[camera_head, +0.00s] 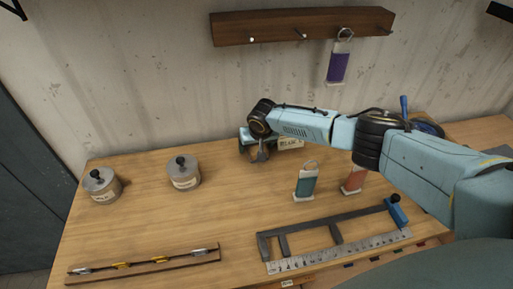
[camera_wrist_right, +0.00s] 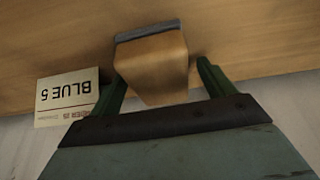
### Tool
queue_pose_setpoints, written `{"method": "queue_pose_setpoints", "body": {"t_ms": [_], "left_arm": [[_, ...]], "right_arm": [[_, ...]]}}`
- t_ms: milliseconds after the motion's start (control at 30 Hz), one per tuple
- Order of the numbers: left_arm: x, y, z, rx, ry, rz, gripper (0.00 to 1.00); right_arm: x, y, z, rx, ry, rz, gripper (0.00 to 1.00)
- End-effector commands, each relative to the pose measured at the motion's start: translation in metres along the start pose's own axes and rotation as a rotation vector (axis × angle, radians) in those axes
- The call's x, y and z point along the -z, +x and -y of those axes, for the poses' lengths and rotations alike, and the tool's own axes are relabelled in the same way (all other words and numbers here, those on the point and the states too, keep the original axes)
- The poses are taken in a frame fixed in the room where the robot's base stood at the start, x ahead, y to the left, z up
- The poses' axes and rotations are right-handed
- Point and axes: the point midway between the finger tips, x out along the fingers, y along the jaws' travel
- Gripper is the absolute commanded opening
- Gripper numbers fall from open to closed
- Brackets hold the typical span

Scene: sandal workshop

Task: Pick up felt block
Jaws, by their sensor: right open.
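The felt block (camera_wrist_right: 152,68) is a tan wooden block with a grey felt strip along one edge. In the right wrist view it stands between the two green fingers of my right gripper (camera_wrist_right: 160,74), which is open around it with a visible gap on the right. In the head view my right gripper (camera_head: 256,147) is low over the back middle of the table, and it largely hides the block (camera_head: 262,154). My left gripper is not in view.
A card reading BLUE 5 (camera_wrist_right: 67,97) stands close beside the gripper. Two lidded tins (camera_head: 183,172) are to the left. A green tag (camera_head: 305,183) and an orange tag (camera_head: 354,180) stand to the right. A metal frame (camera_head: 330,237) lies in front.

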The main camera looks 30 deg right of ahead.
Motion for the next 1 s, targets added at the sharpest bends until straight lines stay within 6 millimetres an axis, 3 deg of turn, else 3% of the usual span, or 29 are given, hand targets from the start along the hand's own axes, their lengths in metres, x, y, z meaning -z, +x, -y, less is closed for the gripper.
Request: {"method": "queue_pose_setpoints", "body": {"t_ms": [67, 433, 800, 1000], "left_arm": [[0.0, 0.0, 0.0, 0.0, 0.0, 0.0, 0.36], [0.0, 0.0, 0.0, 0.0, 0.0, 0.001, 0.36], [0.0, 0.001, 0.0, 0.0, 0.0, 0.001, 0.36], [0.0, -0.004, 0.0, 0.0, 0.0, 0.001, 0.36]], "right_arm": [[0.0, 0.0, 0.0, 0.0, 0.0, 0.0, 0.81], [0.0, 0.0, 0.0, 0.0, 0.0, 0.0, 0.32], [0.004, -0.006, -0.001, 0.0, -0.001, -0.004, 0.31], [0.02, -0.046, 0.0, 0.003, 0.001, -0.004, 0.31]]}}
